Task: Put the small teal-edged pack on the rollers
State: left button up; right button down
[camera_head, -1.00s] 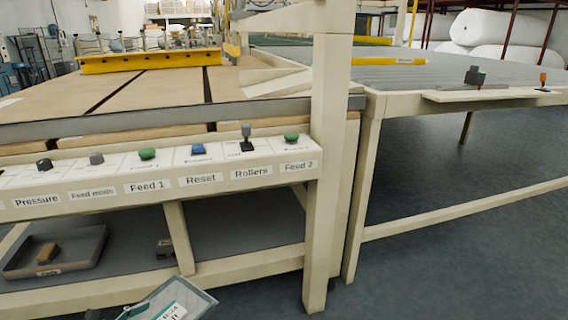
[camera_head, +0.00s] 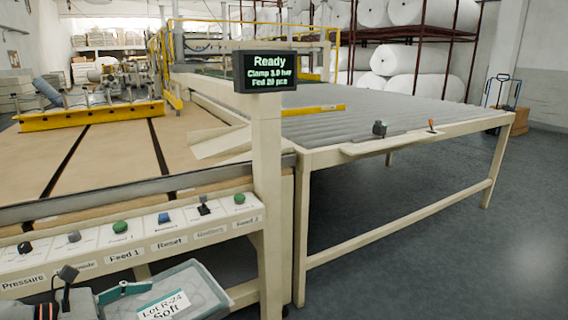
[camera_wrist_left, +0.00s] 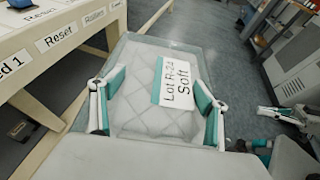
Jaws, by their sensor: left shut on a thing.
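The small teal-edged pack (camera_head: 190,293), quilted and grey-white with a label reading "Lot R-24 Soft", is at the bottom of the head view. It fills the middle of the left wrist view (camera_wrist_left: 140,105). My left gripper (camera_wrist_left: 158,112) is shut on it, one teal-padded finger at each side; in the head view the gripper (camera_head: 122,292) partly hides its near end. The pack is held in front of the control panel. The rollers (camera_head: 370,112) form a grey bed behind and to the right. What looks like my right gripper (camera_wrist_left: 262,148) shows at the wrist view's right edge; its opening is unclear.
The control panel (camera_head: 130,240) with knobs and buttons lies just behind the pack. A post with a "Ready" screen (camera_head: 268,71) stands between panel and rollers. Floor (camera_head: 430,250) at right is clear.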

pick_arm(q)
jog(key=s+d+r+p, duration=0.2)
jog(key=s+r+p, duration=0.3)
jog(key=s+r, duration=0.2)
jog(key=s+d+r+m+g+h+p, duration=0.1)
jog(key=s+d+r+p, duration=0.1)
jog(key=s+r+p, duration=0.3)
notch_tip(320, 180, up, 4)
jog(key=s, duration=0.2)
jog(key=shift+s+d+p, duration=0.25)
jog(key=shift+s+p, duration=0.05)
jog(key=shift+p, duration=0.1)
pick_arm(e)
jog(key=s+d+n+g+h, duration=0.1)
jog(key=d+n+h, duration=0.1)
jog(key=d, duration=0.8)
jog(key=shift+s+r+n+g+h, duration=0.3)
jog(key=shift+s+r+n+g, duration=0.05)
jog(key=shift+r+n+g, duration=0.05)
